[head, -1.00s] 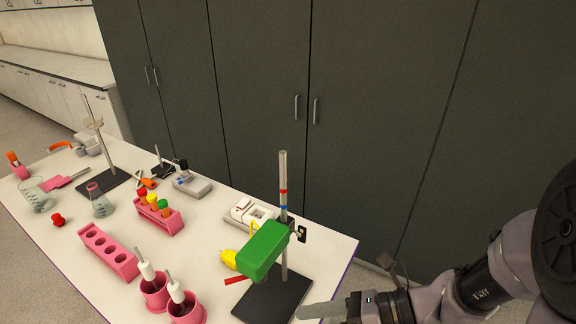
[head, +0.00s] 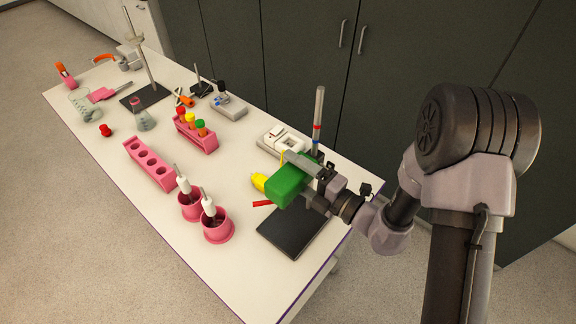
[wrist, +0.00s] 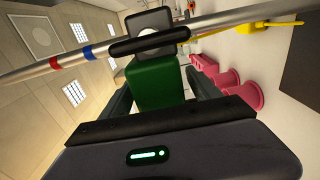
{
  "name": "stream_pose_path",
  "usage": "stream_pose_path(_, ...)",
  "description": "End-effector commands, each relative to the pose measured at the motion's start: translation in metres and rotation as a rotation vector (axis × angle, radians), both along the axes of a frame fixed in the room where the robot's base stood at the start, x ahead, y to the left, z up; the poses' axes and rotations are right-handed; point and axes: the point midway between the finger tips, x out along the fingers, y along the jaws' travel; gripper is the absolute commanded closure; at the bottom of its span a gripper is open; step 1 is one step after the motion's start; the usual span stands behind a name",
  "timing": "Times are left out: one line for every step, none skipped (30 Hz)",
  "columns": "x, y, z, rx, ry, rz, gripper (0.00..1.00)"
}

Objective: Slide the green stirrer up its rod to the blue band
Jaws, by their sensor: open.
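The green stirrer (head: 288,184) is a block on an upright metal rod (head: 319,102), low on it in the head view. It also shows in the wrist view (wrist: 160,86), with the rod (wrist: 215,20) running across in front of it. The blue band (head: 315,141) is above the stirrer and just below a red band; it also shows in the wrist view (wrist: 88,53). My gripper (head: 308,181) is open, with its fingers on either side of the green block. Whether either finger touches it cannot be told.
The rod stands on a black base plate (head: 293,230) near the table's right edge. A white device (head: 283,141) is behind the stirrer. A yellow object (head: 259,181) and a red stick (head: 262,203) lie to its left. Pink pots (head: 217,226) stand further left.

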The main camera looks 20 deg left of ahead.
Motion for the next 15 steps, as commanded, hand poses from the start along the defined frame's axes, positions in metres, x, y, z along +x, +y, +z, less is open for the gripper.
stream_pose_path(0.002,0.007,0.000,0.000,-0.001,0.003,0.28)
stream_pose_path(0.003,0.010,0.000,0.000,-0.001,0.002,0.28)
stream_pose_path(0.005,0.014,0.000,-0.001,-0.002,0.003,0.28)
stream_pose_path(0.006,0.015,0.000,0.000,-0.001,0.002,0.28)
stream_pose_path(0.007,0.017,0.000,0.000,-0.001,0.001,0.28)
stream_pose_path(0.007,0.018,0.000,0.000,0.000,0.000,0.28)
stream_pose_path(0.008,0.019,0.000,0.000,0.000,0.000,0.28)
stream_pose_path(0.008,0.020,0.000,0.000,0.000,0.000,0.28)
stream_pose_path(0.008,0.020,0.000,0.000,0.000,0.000,0.28)
stream_pose_path(0.008,0.020,0.000,0.000,0.000,0.000,0.28)
stream_pose_path(0.008,0.020,0.000,0.000,0.000,0.000,0.28)
stream_pose_path(0.008,0.019,0.000,0.000,0.000,0.000,0.28)
stream_pose_path(0.008,0.019,0.000,0.000,0.000,0.000,0.28)
stream_pose_path(0.008,0.019,0.000,0.000,0.000,0.000,0.30)
stream_pose_path(0.008,0.019,0.000,0.000,0.000,0.000,0.38)
